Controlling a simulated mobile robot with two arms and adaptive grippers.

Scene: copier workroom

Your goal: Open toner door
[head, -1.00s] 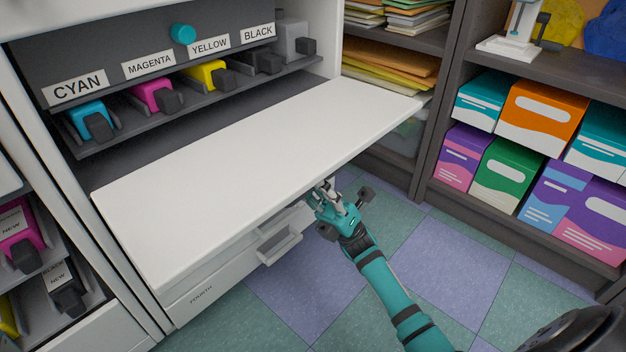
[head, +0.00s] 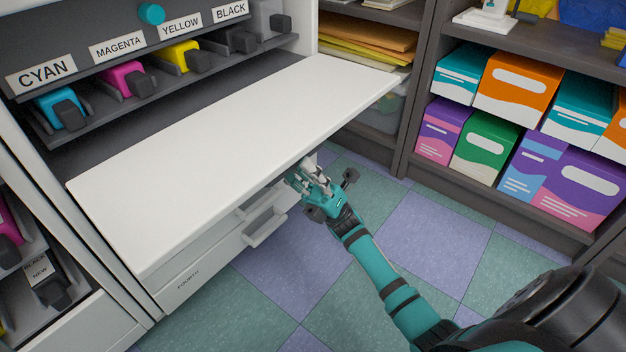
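The toner door (head: 225,150) is a wide white panel, folded down and lying about flat in front of the copier. Above it are cyan (head: 66,108), magenta (head: 132,80), yellow (head: 187,58) and black (head: 237,40) toner cartridges in a dark labelled bay, exposed to view. My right gripper (head: 308,170) is at the door's front edge, slightly below it, with its fingertips close to the underside. The tips are partly hidden, so I cannot tell whether they touch the door or are closed. My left gripper is not in view.
A paper drawer handle (head: 266,228) projects below the door, left of my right gripper. A dark shelf unit (head: 490,203) with colourful boxes stands at the right. Spare toner (head: 48,282) sits at the lower left. The tiled floor (head: 330,270) ahead is clear.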

